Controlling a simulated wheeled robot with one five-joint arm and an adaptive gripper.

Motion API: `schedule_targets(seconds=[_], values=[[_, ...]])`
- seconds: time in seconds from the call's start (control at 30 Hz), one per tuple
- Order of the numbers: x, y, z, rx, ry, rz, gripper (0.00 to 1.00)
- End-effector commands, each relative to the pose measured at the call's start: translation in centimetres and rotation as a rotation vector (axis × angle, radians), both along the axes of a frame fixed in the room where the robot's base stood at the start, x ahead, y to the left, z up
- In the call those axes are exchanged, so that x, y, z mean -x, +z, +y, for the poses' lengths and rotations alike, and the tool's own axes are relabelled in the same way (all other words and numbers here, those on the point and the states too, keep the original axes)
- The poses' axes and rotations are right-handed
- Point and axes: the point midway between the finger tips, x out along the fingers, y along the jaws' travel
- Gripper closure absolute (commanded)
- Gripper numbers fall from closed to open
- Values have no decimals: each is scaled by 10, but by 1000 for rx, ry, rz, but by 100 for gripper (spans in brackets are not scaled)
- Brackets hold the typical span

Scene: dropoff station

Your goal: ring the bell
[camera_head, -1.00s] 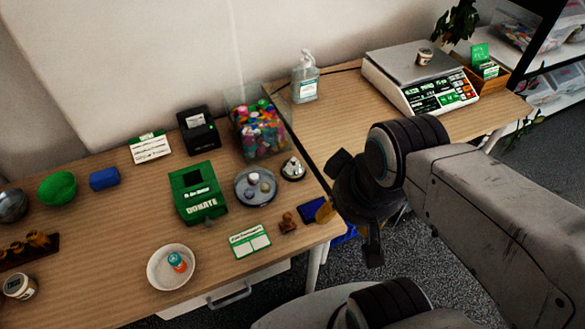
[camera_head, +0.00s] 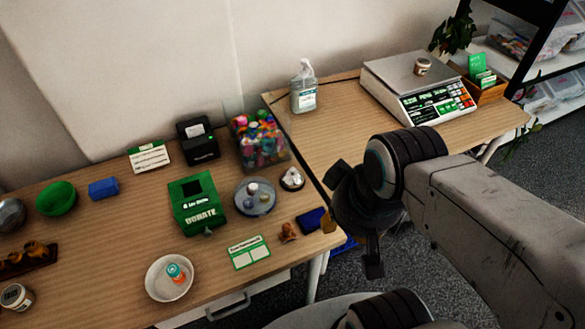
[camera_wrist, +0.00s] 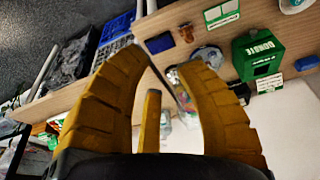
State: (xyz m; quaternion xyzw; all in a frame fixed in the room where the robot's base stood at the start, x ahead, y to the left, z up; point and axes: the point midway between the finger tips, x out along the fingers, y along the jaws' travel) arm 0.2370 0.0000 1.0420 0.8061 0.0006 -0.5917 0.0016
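The bell (camera_head: 291,179) is a small silver dome on the wooden counter, just right of a round tray with small items on it. I cannot make it out clearly in the wrist view.
A green donation box (camera_head: 196,204), the round tray (camera_head: 240,205), a jar of colourful items (camera_head: 258,142) and a black printer (camera_head: 198,141) stand near the bell. A dark blue item (camera_head: 310,220) and a brown figurine (camera_head: 288,232) lie in front of it.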

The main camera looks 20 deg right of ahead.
Motion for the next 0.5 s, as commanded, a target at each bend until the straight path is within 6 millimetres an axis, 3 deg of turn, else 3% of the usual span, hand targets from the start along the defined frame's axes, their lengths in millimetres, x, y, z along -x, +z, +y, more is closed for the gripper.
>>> schedule_targets(seconds=[0.33,0.5], values=[[0,0,0,0,0,0,100],[0,0,0,0,0,0,100]])
